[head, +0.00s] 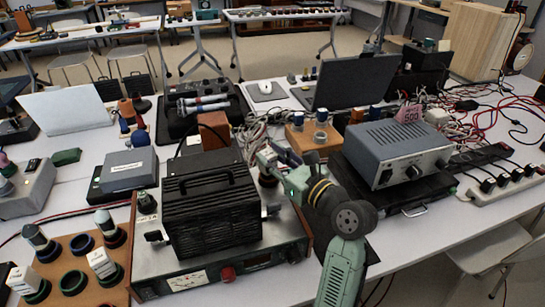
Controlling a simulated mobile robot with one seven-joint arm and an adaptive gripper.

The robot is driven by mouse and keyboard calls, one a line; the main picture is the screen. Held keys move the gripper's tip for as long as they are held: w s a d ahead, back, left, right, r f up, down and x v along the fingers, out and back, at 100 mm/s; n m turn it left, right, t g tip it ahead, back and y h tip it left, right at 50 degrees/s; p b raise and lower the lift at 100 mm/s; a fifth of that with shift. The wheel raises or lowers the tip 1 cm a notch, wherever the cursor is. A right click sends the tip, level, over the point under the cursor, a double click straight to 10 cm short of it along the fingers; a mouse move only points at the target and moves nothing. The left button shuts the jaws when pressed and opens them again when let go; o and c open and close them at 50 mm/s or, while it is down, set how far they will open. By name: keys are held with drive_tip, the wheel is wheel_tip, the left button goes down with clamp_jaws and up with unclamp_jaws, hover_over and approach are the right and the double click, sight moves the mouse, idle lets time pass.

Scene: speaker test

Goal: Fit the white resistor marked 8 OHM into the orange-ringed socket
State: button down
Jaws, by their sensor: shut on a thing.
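My gripper (270,165) is in the middle of the head view, just right of a black finned box (208,205). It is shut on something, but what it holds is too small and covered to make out. Two white block-shaped parts, one (101,263) and another (22,280), stand in ringed sockets on a brown board (60,268) at the lower left. The lettering on them is too small to read, so I cannot tell which is marked 8 OHM. The board's visible rings look dark, blue or green. I cannot pick out an orange ring.
The finned box sits on a bench instrument (220,277) beside the board. A grey meter unit (396,152) stands right of my arm. A wooden block (315,135) with cylinders, a dark laptop (350,82) and cable bundles lie behind. The table is crowded.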

drive_tip(key=shift+f, duration=0.15)
drive_tip(key=c, duration=1.2)
unclamp_jaws()
drive_tip(key=b+v, duration=0.2)
drive_tip(key=v, duration=1)
drive_tip(key=shift+d, duration=0.1)
